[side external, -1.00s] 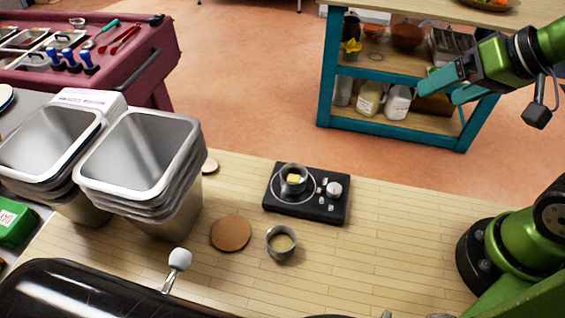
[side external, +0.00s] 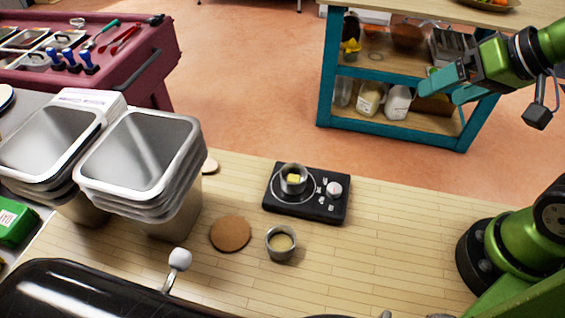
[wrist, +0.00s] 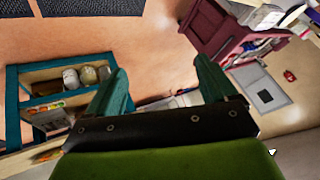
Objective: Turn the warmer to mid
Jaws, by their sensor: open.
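The warmer (side external: 281,206) is a small black hot plate on the wooden counter, with a round ring on its top. A small metal pot (side external: 293,181) with a yellow piece in it stands on that ring. A white-topped knob (side external: 334,189) is on the right of the warmer, with small white marks to its left. The knob's exact setting is too small to read. My gripper (side external: 454,86) is open and empty, raised at the upper right, well away from the warmer. Its teal fingers (wrist: 164,88) show in the wrist view, apart with nothing between them; the warmer is not seen there.
A brown round coaster (side external: 230,233) and a small metal cup (side external: 281,243) lie in front of the warmer. Stacked metal containers (side external: 145,165) stand at the left. A teal shelf (side external: 325,90) stands behind. The counter right of the warmer is clear.

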